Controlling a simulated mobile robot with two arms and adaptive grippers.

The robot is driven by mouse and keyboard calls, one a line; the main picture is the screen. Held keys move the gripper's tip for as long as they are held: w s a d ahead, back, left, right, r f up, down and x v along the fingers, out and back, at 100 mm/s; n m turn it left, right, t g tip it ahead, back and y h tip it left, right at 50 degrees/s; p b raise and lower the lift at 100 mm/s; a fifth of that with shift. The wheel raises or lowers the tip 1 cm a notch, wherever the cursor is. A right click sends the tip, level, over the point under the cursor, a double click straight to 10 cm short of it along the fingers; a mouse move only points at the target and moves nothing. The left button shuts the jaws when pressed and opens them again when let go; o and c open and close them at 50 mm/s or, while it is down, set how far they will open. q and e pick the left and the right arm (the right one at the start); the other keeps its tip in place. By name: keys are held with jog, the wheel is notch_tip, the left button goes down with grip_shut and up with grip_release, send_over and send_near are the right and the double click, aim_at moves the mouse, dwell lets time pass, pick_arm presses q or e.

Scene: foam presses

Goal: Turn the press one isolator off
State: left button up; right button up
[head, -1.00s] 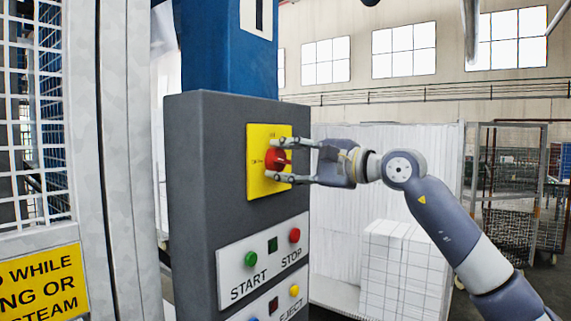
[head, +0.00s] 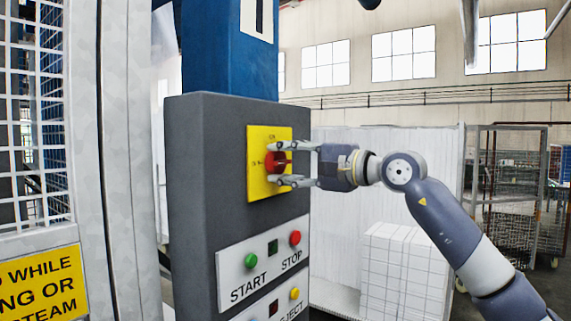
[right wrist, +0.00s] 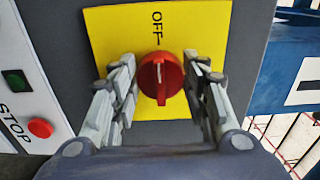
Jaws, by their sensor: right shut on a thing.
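The press one isolator is a red rotary knob (head: 277,162) on a yellow plate (head: 257,188), on the grey control column. In the right wrist view the knob (right wrist: 160,78) has its ridge in line with the OFF mark on the plate (right wrist: 112,35). In the head view the ridge lies about level, towards the mark at the left. My right gripper (head: 276,164) comes from the right and is shut on the knob, one finger on each side. In the right wrist view its fingers (right wrist: 162,88) flank the knob. My left gripper is not in view.
Below the isolator is a white START/STOP panel (head: 262,270) with green and red buttons. A mesh guard (head: 30,130) with a yellow warning sign (head: 45,285) stands at the left. White stacked blocks (head: 405,270) and wire cages (head: 515,190) stand behind my right arm.

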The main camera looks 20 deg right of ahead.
jog(key=o, duration=1.1)
jog(key=v, duration=1.2)
